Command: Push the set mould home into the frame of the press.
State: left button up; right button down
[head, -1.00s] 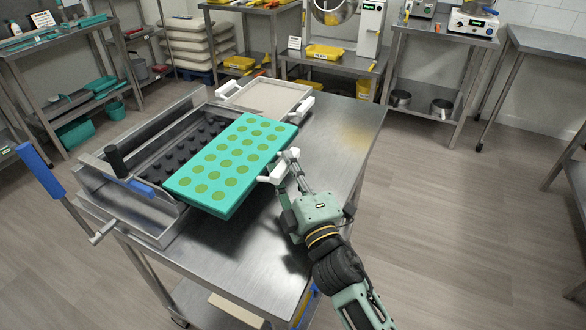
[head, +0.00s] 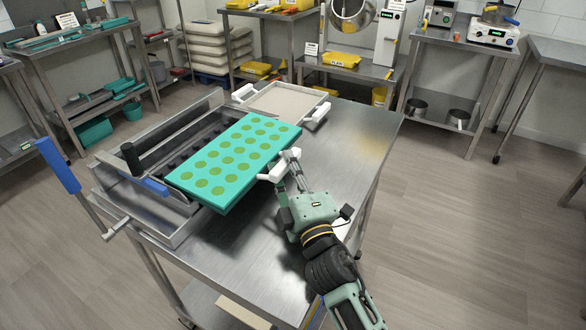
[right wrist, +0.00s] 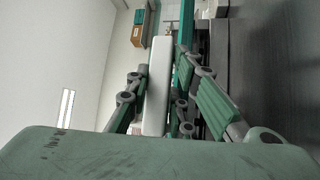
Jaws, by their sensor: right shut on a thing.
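The set mould (head: 255,150) is a teal block with rows of green filled cavities. It lies partly over the press frame (head: 178,233) and its right part sticks out over the table. Dark pegs of the press show in a narrow strip to the left of the mould. My right gripper (head: 282,168) is shut on the white handle at the mould's right side. In the right wrist view the white handle (right wrist: 158,85) sits between the fingers, with the teal mould edge (right wrist: 187,25) beyond. My left gripper is out of view.
The press lever with a blue grip (head: 57,165) stands at the left. A shallow tray with white handles (head: 278,101) lies behind the mould. The steel table (head: 345,145) is bare to the right. Shelves and other tables stand further back.

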jog(key=shift+w+a+b, duration=0.3)
jog(key=shift+w+a, duration=0.3)
jog(key=shift+a, duration=0.25)
jog(key=shift+a+r, duration=0.15)
jog(key=shift+a, duration=0.1)
jog(key=shift+f, duration=0.2)
dwell(0.4)
